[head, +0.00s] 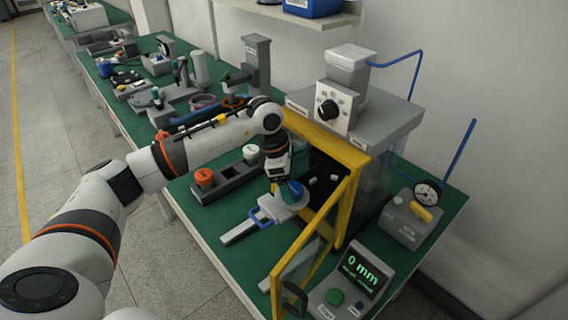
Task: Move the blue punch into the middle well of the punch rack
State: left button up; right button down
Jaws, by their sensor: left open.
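The blue punch (293,190) stands on a grey round-ended slide (285,209) in front of the yellow-framed press opening. My left gripper (279,180) points down at the blue punch and is open. It is right at the punch's upper left side; I cannot tell whether its fingers are around the punch or touch it. The grey punch rack (228,181) lies to the left on the green table. An orange-topped punch (204,177) is in its left end and a white-topped punch (251,153) in its right end. The middle of the rack shows no punch. My right gripper is out of view.
The press's yellow-framed door (318,235) stands open just right of the slide. A blue-handled clamp (262,215) is on the slide. A control box reading 0 mm (352,283) and a gauge box (412,215) stand at the right. Tools crowd the table behind my arm.

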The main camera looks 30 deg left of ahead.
pick_arm(q)
jog(key=shift+d+f, duration=0.15)
jog(key=shift+f, duration=0.45)
jog(key=c, duration=1.1)
jog(key=o, duration=0.5)
jog(key=shift+w+r, duration=0.1)
jog(key=c, duration=0.4)
jog(key=shift+r+p, duration=1.95)
jog(key=shift+r, duration=1.55)
jog(key=shift+c, duration=0.2)
jog(key=shift+w+r+p, duration=0.1)
jog(key=shift+r+p, duration=0.4)
jog(key=shift+r, duration=0.3)
